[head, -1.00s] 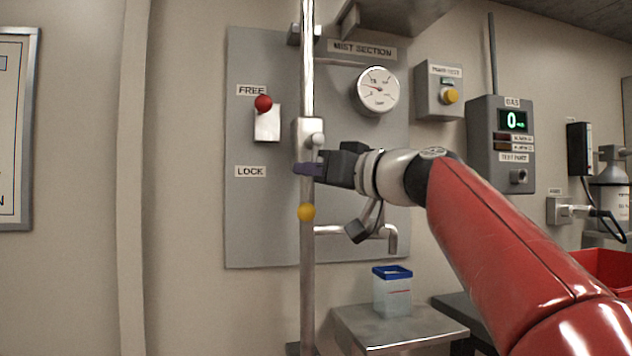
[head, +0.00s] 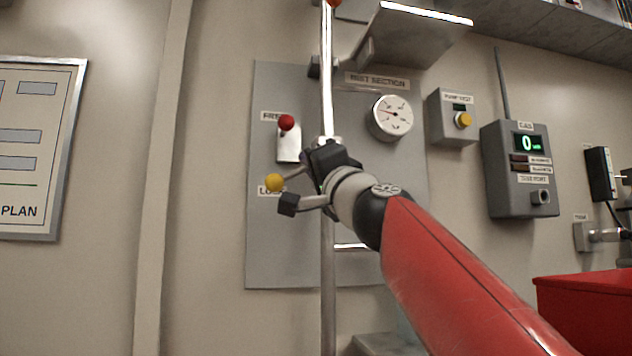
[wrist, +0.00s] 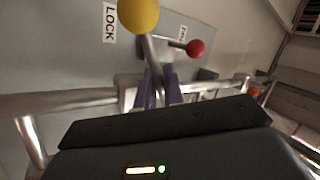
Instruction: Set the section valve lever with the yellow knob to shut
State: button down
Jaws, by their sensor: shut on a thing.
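The section valve lever's yellow knob (head: 274,183) sticks out to the left of the vertical pipe, over the LOCK label, in the head view. In the wrist view the yellow knob (wrist: 139,14) is at the top, with its metal stem running down between my fingers. My gripper (wrist: 160,86) is shut on that lever stem, below the knob. In the head view my gripper (head: 308,172) is at the valve on the pipe and hides the valve body and most of the stem.
A red-knobbed lever (head: 287,123) stands by the FREE label, just left of the pipe (head: 327,80); the wrist view also shows its red knob (wrist: 195,48). A gauge (head: 391,118) and a metal shelf (head: 412,30) are near the arm. A red bin (head: 590,310) is at lower right.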

jog(key=m+h, duration=0.1)
jog(key=m, duration=0.1)
jog(key=r+m+t+h, duration=0.1)
jog(key=m, duration=0.1)
jog(key=m+t+h+p, duration=0.1)
jog(key=shift+a+r+m, duration=0.25)
jog(key=shift+r+m, duration=0.1)
jog(key=shift+m, duration=0.05)
jog(key=shift+s+r+m+t+h+p, duration=0.15)
jog(key=shift+m+t+h+p, duration=0.1)
jog(key=shift+m+h, duration=0.35)
jog(key=shift+w+r+m+t+h+p, duration=0.15)
jog(key=shift+m+t+h, duration=0.15)
jog(key=shift+m+h, duration=0.25)
jog(key=shift+s+r+m+t+h+p, duration=0.2)
jog(key=shift+m+h, duration=0.25)
jog(key=shift+m, duration=0.3)
jog(key=shift+w+m, duration=0.1)
jog(key=shift+m, duration=0.2)
jog(key=c, duration=1.6)
grip_release()
jog(key=shift+f, duration=0.1)
jog(key=b+v, duration=0.4)
jog(key=v, duration=0.3)
jog(key=shift+s+d+f, duration=0.1)
jog(key=shift+s+f, duration=0.15)
jog(key=shift+s, duration=0.05)
